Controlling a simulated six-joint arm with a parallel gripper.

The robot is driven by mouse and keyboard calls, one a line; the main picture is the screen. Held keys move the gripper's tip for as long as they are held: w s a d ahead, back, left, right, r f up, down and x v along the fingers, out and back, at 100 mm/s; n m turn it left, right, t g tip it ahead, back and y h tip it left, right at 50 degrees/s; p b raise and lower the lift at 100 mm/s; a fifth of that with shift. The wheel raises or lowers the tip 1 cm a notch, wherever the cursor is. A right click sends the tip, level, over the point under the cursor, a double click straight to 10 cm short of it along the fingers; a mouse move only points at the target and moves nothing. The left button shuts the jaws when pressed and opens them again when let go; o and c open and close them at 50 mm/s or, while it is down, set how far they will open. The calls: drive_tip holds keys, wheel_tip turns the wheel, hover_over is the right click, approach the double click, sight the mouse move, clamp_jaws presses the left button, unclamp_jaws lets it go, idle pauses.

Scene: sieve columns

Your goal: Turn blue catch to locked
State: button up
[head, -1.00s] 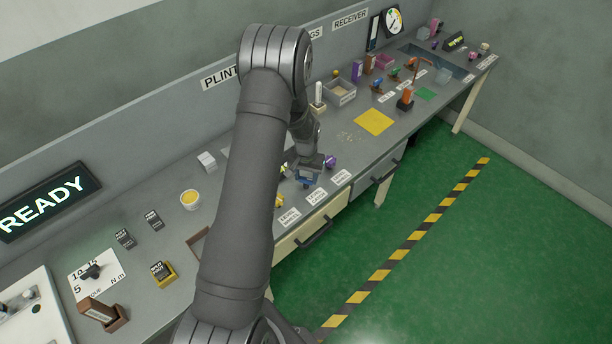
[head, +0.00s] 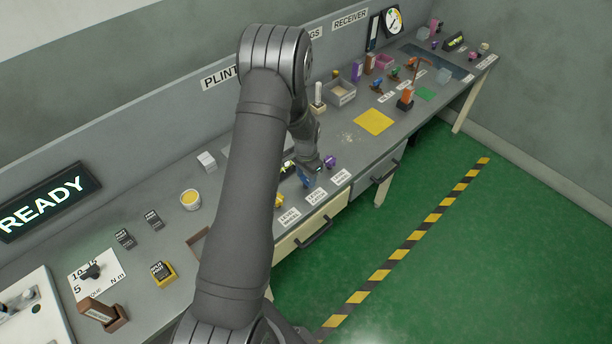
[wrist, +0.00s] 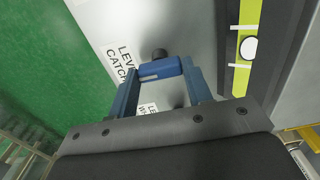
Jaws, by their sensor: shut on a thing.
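The blue catch (wrist: 158,70) shows in the wrist view between the two fingertips of my gripper (wrist: 160,74). My gripper is shut on it, one finger at each end. A dark round knob or pivot (wrist: 159,54) sits just beyond the catch. In the head view the blue piece (head: 305,178) at the end of my arm is small, and I cannot tell catch from fingers there. A label reading "LEV… CATCH" (wrist: 121,62) lies beside the catch. I cannot read the catch's position against any locked mark.
A yellow-green strip with a round white vial (wrist: 249,47) lies right of the catch in the wrist view. A purple knob (head: 330,162) stands close right of my gripper in the head view. The yellow pad (head: 374,122) is farther right. Drawers (head: 318,228) front the bench.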

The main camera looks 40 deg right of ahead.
sight(306, 179)
idle(0.3)
drive_tip(key=o, duration=1)
wheel_tip(306, 179, up, 17)
drive_tip(key=shift+r, duration=0.2)
wheel_tip(306, 179, down, 18)
drive_tip(key=shift+r, duration=0.25)
idle(0.3)
drive_tip(key=shift+r, duration=0.15)
